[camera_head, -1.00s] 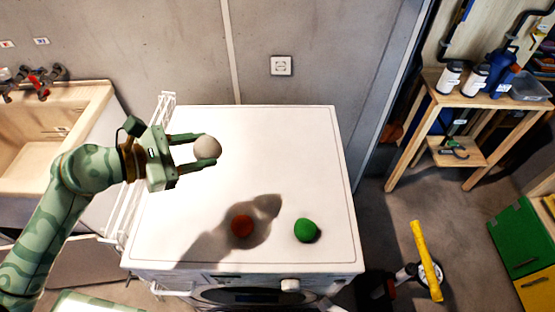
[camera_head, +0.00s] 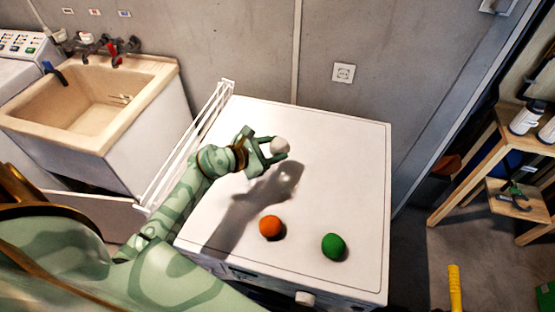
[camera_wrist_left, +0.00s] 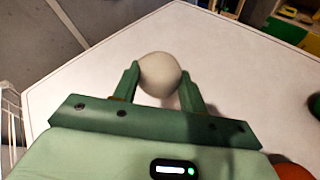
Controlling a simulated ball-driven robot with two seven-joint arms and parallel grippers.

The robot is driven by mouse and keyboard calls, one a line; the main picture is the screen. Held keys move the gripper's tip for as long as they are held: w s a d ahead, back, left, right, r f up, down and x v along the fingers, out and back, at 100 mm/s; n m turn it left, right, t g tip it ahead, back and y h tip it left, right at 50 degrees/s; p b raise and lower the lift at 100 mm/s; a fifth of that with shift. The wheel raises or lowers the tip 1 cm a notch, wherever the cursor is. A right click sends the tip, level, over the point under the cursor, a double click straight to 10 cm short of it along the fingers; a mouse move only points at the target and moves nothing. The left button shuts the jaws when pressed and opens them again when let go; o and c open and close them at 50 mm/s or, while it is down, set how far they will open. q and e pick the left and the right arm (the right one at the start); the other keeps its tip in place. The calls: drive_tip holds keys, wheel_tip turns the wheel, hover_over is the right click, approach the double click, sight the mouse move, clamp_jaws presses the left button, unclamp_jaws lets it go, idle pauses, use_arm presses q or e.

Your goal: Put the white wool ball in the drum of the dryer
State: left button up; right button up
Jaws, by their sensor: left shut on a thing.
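The white wool ball (camera_head: 280,146) is held between the fingertips of my left gripper (camera_head: 273,150), above the white top of the machine (camera_head: 340,170). In the left wrist view the ball (camera_wrist_left: 159,74) sits between the two green fingers, which are shut on it. An orange ball (camera_head: 271,227) and a green ball (camera_head: 333,246) rest on the machine top, nearer its front edge. The machine's front, with a knob (camera_head: 305,298), shows only as a thin strip, and its drum is hidden. My right gripper is not in view.
A beige sink (camera_head: 95,105) stands to the left, with a white drying rack (camera_head: 190,140) between it and the machine. A wooden shelf (camera_head: 490,170) and a yellow handle (camera_head: 455,288) are at the right.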

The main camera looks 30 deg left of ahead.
sight(276, 150)
use_arm(q)
drive_tip(key=w+f, duration=0.1)
drive_tip(key=w+a+f+b, duration=0.1)
drive_tip(key=f, duration=0.1)
drive_tip(key=shift+w+f, duration=0.25)
drive_tip(key=shift+w, duration=0.15)
drive_tip(key=shift+w+f+b, duration=0.15)
drive_tip(key=shift+f+b, duration=0.75)
drive_tip(key=shift+f, duration=0.7)
drive_tip(key=shift+f, duration=0.1)
drive_tip(key=o, duration=0.7)
drive_tip(key=shift+o, duration=1.3)
